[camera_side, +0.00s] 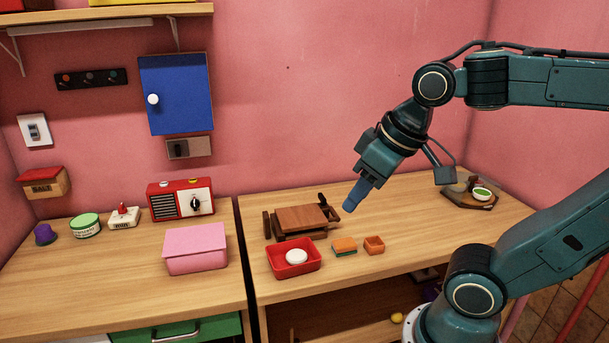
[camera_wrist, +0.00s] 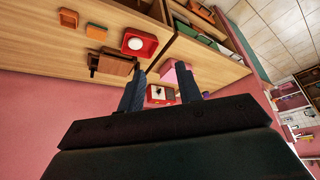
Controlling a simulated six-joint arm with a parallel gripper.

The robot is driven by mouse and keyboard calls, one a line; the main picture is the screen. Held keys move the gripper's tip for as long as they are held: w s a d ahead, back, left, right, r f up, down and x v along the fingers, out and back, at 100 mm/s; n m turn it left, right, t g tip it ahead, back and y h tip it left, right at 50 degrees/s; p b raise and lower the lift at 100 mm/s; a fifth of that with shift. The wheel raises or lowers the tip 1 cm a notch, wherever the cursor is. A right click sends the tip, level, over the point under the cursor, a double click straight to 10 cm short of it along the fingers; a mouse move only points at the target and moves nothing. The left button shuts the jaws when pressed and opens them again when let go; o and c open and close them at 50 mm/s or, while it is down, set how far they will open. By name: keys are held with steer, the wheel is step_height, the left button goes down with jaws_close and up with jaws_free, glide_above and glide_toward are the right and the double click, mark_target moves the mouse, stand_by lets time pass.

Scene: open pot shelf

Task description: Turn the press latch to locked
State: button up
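The wooden press (camera_side: 301,217) stands on the right-hand worktop, with a dark handle or latch part (camera_side: 322,200) rising at its back right corner. I cannot tell the latch's exact position. In the wrist view the press (camera_wrist: 112,66) lies left of my fingers, partly beside the left one. My gripper (camera_side: 350,207) hangs in the air above and to the right of the press, pointing down and left. In the wrist view the two fingers of my gripper (camera_wrist: 160,72) are apart with nothing held between them.
A red tray (camera_side: 293,270) with a white round thing, a sponge (camera_side: 344,247) and a small orange box (camera_side: 374,245) stand in front of the press. A pink box (camera_side: 196,255) and a red radio (camera_side: 180,204) stand left, across a gap between worktops.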

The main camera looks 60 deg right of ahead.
steer(key=w+d+r+m+g, duration=0.1)
steer(key=w+d+r+m, duration=0.15)
steer(key=w+d, duration=0.4)
steer(key=m+g, duration=0.4)
steer(key=m, duration=0.2)
glide_above(323, 197)
step_height(323, 197, down, 11)
steer(key=shift+f, duration=0.15)
steer(key=shift+f, duration=0.15)
step_height(323, 197, down, 14)
steer(key=shift+r, duration=0.25)
jaws_close()
